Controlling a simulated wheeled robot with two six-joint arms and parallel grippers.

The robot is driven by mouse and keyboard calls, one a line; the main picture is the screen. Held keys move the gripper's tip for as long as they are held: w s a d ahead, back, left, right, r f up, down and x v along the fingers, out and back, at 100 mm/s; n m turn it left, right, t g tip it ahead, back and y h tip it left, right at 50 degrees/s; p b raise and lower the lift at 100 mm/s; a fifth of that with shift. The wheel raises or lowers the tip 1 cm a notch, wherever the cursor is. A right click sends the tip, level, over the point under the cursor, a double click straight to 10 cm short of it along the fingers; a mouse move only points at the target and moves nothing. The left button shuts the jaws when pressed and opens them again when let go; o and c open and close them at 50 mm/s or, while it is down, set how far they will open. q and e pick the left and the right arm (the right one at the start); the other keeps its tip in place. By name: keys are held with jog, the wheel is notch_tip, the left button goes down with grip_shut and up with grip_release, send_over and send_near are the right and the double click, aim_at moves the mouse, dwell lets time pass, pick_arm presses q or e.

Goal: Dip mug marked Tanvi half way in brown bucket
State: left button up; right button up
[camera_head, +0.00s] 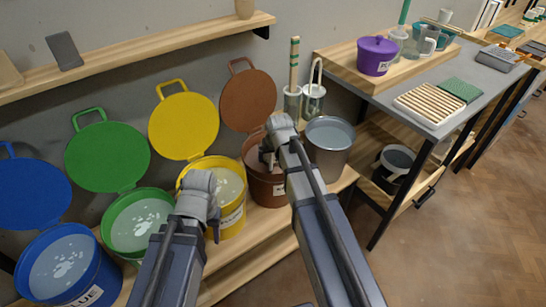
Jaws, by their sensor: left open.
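The brown bucket (266,188) stands on the wooden bench with its brown lid (248,100) propped open behind it. Its inside is partly hidden by my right arm. My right gripper (267,158) points down at the bucket's mouth; its fingers are too small and covered to judge. My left gripper (214,226) is open, over the front of the yellow bucket (232,215). I cannot make out a mug marked Tanvi in this view; anything at the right fingertips is hidden.
Green (127,239) and blue (97,277) buckets stand open at the left. A grey metal bucket (329,160) is right of the brown one. A purple lidded pot (377,55) and slatted rack (430,103) sit on the right-hand table. The floor at right is clear.

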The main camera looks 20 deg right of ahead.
jog(key=shift+r+p, duration=1.85)
jog(key=shift+r, duration=0.45)
jog(key=shift+r, duration=0.1)
dwell(0.6)
notch_tip(320, 180, up, 5)
jog(key=p, duration=0.5)
jog(key=shift+r+p, duration=0.2)
jog(key=shift+p, duration=0.1)
